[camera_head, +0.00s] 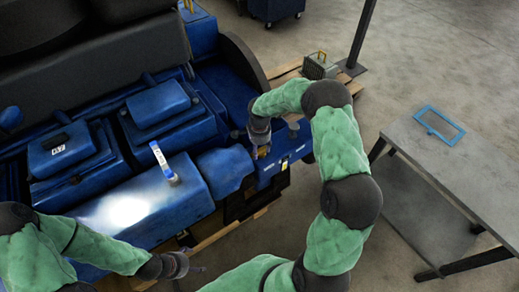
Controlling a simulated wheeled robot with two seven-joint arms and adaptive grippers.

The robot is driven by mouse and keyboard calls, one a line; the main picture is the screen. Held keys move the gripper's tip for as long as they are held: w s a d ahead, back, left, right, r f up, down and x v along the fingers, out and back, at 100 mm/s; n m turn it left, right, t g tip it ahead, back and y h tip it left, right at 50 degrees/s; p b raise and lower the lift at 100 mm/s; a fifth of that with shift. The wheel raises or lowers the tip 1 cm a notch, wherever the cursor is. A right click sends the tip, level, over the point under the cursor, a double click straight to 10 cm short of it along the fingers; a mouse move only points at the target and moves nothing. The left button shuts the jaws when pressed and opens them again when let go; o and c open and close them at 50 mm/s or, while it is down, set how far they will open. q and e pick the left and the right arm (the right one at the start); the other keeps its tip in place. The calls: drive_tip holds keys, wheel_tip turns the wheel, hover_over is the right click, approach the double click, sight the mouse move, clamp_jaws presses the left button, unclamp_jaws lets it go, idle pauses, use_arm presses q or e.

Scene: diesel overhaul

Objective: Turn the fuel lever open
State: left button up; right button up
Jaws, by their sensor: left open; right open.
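A small lever (160,158) with a pale, white-blue handle stands up from the blue engine cover, left of centre. I cannot tell for sure that it is the fuel lever. My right gripper (260,150) is open and points down over the right end of the blue engine, right of that lever and apart from it. A small yellow patch shows at its fingers, too small to make out. My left gripper (188,268) is open and empty at the lower front, below the lever and off the engine's front side. Whatever lies right under my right gripper is partly hidden.
The blue engine (125,195) fills the left side on a wooden pallet (280,75). A grey table (425,150) with a blue frame (439,125) stands at right. Open floor lies at upper right.

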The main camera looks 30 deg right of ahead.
drive_tip(key=shift+w+f, duration=0.1)
drive_tip(key=shift+f, duration=0.45)
clamp_jaws()
